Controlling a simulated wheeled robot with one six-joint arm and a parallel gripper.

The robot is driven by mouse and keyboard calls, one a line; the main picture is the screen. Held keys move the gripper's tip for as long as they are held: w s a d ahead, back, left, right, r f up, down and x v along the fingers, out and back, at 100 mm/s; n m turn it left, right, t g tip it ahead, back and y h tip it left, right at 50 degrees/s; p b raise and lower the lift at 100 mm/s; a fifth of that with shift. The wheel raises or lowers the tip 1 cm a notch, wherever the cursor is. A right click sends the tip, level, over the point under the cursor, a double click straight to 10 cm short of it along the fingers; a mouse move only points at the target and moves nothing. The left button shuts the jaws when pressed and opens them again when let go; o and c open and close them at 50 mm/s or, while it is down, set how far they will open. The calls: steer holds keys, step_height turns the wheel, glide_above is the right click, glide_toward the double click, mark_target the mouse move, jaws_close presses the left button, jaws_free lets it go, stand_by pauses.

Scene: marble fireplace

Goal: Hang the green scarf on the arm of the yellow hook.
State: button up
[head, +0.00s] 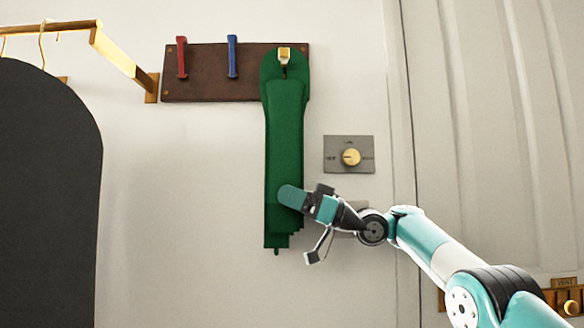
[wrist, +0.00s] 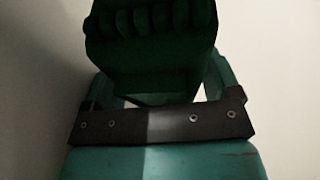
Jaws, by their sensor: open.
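The green scarf (head: 285,140) hangs down the wall from the yellow hook (head: 284,54), at the right end of the dark rack. The hook's tip shows in front of the scarf's top loop; the rest of its arm is hidden. My gripper (head: 291,197) is at the lower part of the scarf, in front of it in the head view. In the wrist view my gripper (wrist: 158,88) is open, with the folded lower end of the scarf (wrist: 150,50) showing dark between its fingers. I cannot tell whether the fingers touch the cloth.
A red hook (head: 181,58) and a blue hook (head: 232,57) are empty on the rack (head: 205,88). A grey plate with a brass knob (head: 351,157) is right of the scarf. A brass rail (head: 115,50) and a dark panel (head: 45,190) are at left. The wall between is clear.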

steer(key=shift+w+d+f+b, duration=0.1)
steer(key=shift+w+f+b, duration=0.15)
steer(key=shift+f+b, duration=2.6)
steer(key=shift+w+d+f+b, duration=0.1)
steer(key=shift+w+f+b, duration=0.1)
steer(key=shift+f+b, duration=2.65)
steer(key=shift+w+f+b, duration=0.25)
steer(key=shift+f+b, duration=2.05)
steer(key=shift+f, duration=1.2)
steer(key=f+b, duration=0.1)
steer(key=b, duration=0.1)
steer(key=f+b, duration=0.1)
steer(key=b, duration=0.2)
steer(key=shift+s+a+f, duration=0.15)
steer(key=shift+s, duration=0.05)
step_height(320, 180, down, 2)
steer(key=b, duration=0.4)
steer(key=shift+a, duration=0.1)
steer(key=s+r+b, duration=0.3)
steer(key=s+b, duration=0.1)
steer(key=s, duration=0.2)
steer(key=shift+s, duration=0.25)
steer(key=shift+a, duration=0.1)
